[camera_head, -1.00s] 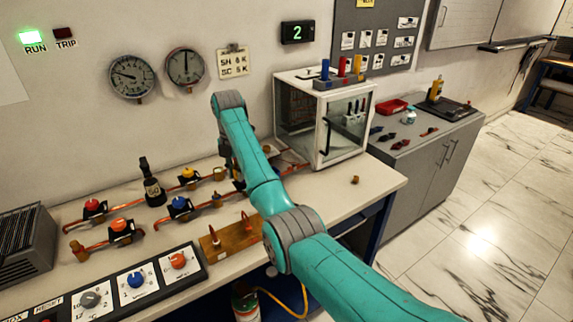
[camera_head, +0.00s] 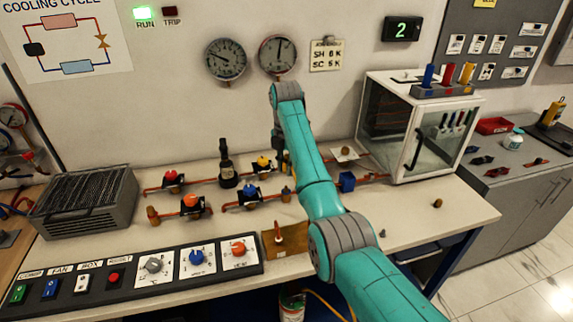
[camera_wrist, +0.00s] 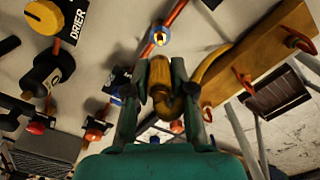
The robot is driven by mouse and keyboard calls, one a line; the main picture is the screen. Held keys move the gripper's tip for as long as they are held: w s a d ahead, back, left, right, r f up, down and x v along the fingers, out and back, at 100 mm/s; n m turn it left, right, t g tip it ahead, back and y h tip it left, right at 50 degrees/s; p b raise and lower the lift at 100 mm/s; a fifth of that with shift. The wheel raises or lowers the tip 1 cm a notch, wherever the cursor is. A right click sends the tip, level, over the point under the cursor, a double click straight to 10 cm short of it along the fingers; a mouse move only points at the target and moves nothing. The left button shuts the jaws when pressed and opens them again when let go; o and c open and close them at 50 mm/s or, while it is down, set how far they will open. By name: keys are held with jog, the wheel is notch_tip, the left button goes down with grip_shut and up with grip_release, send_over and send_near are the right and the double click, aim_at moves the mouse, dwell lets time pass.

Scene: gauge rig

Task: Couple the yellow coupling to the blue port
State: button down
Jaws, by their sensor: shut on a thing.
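In the wrist view my gripper (camera_wrist: 161,112) is shut on the yellow coupling (camera_wrist: 160,74). A yellow hose (camera_wrist: 213,62) curves away from the coupling to the right. The blue port (camera_wrist: 160,36), a blue ring on a copper pipe, lies just beyond the coupling's end in the picture. They look apart, though the depth between them is hard to judge. In the head view my arm hides most of the gripper and the coupling.
A wooden board with hooks (camera_wrist: 258,58) lies to the right in the wrist view. Valves (camera_head: 190,206), a dark bottle (camera_head: 227,165) and a control panel (camera_head: 130,276) stand left of my arm. A glass cabinet (camera_head: 415,125) stands right; the bench's front right is mostly clear.

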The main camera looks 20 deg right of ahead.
jog(key=shift+f, duration=2.4)
jog(key=shift+f, duration=1.45)
jog(key=c, duration=0.6)
grip_release()
jog(key=shift+r, duration=0.1)
notch_tip(320, 180, up, 7)
jog(key=shift+r, duration=0.15)
jog(key=shift+s, duration=0.15)
